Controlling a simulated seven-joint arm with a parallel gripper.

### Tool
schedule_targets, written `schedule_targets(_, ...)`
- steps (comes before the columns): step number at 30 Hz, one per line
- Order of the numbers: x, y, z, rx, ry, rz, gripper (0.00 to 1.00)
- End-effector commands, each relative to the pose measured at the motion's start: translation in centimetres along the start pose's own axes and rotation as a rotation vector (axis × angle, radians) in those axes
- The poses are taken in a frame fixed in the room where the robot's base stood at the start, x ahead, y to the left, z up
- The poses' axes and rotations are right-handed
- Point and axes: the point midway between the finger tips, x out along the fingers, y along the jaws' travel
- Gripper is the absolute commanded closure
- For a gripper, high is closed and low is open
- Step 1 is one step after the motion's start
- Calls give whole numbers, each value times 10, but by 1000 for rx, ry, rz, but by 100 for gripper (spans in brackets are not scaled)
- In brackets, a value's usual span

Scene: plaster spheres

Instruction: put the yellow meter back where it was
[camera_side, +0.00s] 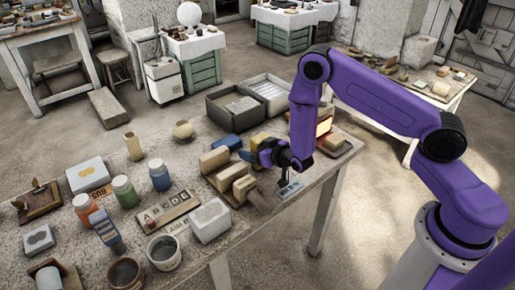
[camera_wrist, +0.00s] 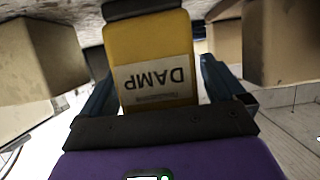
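The yellow meter (camera_wrist: 150,55) has a dark end cap and a white label reading DAMP, upside down in the wrist view. It fills the space between the two blue fingers of my gripper (camera_wrist: 157,68). In the side view my gripper (camera_side: 248,156) reaches leftward, low among the pale blocks near the table's right end.
Tan blocks stand close on both sides, one on the left (camera_wrist: 38,62) and one on the right (camera_wrist: 280,45) in the wrist view. Grey bins (camera_side: 237,108) stand behind. Jars, a letter board (camera_side: 168,208) and a white block (camera_side: 210,220) crowd the table's left and front.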

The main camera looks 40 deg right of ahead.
Motion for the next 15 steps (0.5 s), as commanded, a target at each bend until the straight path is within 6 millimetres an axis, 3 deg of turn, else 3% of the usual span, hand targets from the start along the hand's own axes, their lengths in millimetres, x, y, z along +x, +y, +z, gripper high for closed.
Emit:
schedule_targets(10, -1, 0, -3, 0, 1, -1, 4)
schedule_targets(15, -17, -1, -2, -2, -3, -1, 4)
